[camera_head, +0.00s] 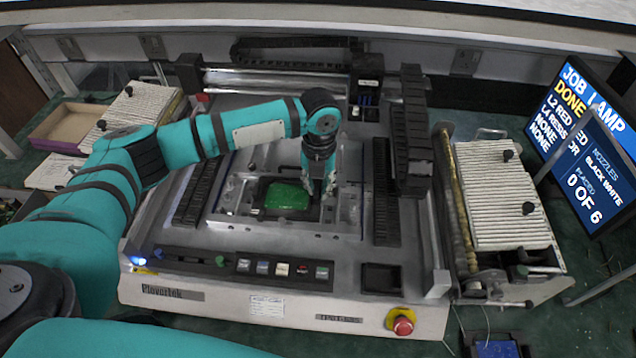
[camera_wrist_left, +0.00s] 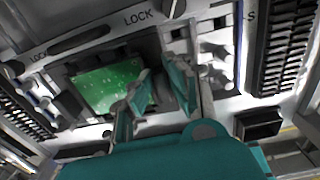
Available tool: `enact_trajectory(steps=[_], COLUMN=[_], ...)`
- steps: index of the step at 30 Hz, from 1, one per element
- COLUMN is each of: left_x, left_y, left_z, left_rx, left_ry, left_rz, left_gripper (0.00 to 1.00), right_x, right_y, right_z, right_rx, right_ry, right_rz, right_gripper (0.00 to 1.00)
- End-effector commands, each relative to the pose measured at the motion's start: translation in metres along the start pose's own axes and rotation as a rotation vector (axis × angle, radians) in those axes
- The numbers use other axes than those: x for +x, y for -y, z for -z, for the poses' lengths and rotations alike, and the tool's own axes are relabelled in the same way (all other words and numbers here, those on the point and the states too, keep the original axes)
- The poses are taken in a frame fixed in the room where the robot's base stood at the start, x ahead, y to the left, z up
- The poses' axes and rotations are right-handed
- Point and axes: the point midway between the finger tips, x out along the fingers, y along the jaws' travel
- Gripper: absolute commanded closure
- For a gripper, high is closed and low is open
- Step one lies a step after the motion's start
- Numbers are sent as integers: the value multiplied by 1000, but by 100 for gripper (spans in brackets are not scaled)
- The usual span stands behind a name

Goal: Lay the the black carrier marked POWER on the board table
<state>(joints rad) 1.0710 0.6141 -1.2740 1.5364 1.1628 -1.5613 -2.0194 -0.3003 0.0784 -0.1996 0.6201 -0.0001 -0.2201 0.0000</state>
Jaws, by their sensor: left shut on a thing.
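A green circuit board (camera_head: 287,196) lies in a dark frame that I take to be the black carrier (camera_head: 262,204); I cannot read POWER on it. The board also shows in the left wrist view (camera_wrist_left: 108,86). It sits within the grey board table (camera_head: 232,219), whose plate carries LOCK labels in the wrist view (camera_wrist_left: 100,37). I cannot tell whether the carrier rests fully on the table. My left gripper (camera_head: 319,190) reaches down at the board's right side, shut on what seems to be the carrier's edge; its teal fingers (camera_wrist_left: 156,80) partly hide the grip. My right gripper is out of view.
Black cable chains (camera_head: 385,205) flank the table, and a gantry (camera_head: 285,80) crosses behind it. A button panel (camera_head: 282,268) and red stop button (camera_head: 402,322) are at the front. A feeder bank (camera_head: 495,205) and a monitor (camera_head: 590,145) stand at right.

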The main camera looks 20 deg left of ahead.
Motion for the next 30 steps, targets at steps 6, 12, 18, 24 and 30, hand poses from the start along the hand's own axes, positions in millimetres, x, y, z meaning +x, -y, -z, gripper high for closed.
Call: enact_trajectory(steps=[6, 12, 18, 24, 30], left_x=[0, 0, 0, 0, 0], left_y=[0, 0, 0, 0, 0], left_z=[0, 0, 0, 0, 0], left_rx=[0, 0, 0, 0, 0], left_ry=[0, -1, -1, -1, -1], left_rz=[0, 0, 0, 0, 0], left_gripper=[100, 64, 59, 76, 76], right_x=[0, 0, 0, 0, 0], right_y=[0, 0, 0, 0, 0], right_z=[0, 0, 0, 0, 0], right_rx=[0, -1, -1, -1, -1], right_ry=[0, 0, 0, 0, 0], right_rz=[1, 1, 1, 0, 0], right_gripper=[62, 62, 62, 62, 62])
